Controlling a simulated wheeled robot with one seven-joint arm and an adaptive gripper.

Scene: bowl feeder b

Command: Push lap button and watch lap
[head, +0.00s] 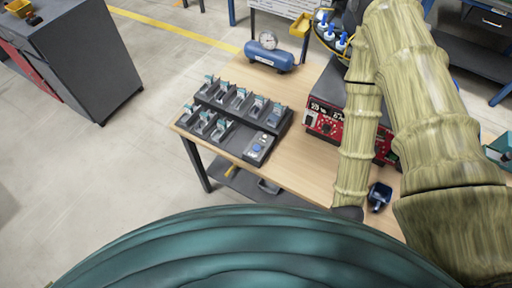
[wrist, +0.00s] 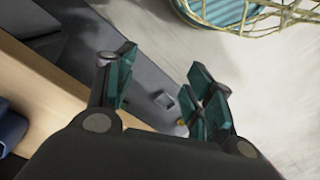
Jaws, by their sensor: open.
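In the head view a grey panel (head: 258,148) with a few buttons, one of them blue, sits at the right end of the bin rack. A red box (head: 325,120) with small white-digit displays stands right of it, partly hidden behind my arm. No label reading "lap" is legible on either. In the wrist view my gripper (wrist: 162,78) is open and empty, its teal fingers apart. It hangs beyond the edge of the wooden table (wrist: 45,85), over a dark lower surface. In the head view my arm reaches down near the table's front edge, and the fingers are hidden.
Two tiers of small bins (head: 240,100) fill the table's left part. A blue tank (head: 270,57) with a gauge stands behind. A dark blue scoop-like bin (head: 379,196) lies near the front edge. Bare wood lies between rack and arm. A grey cabinet (head: 75,60) stands left.

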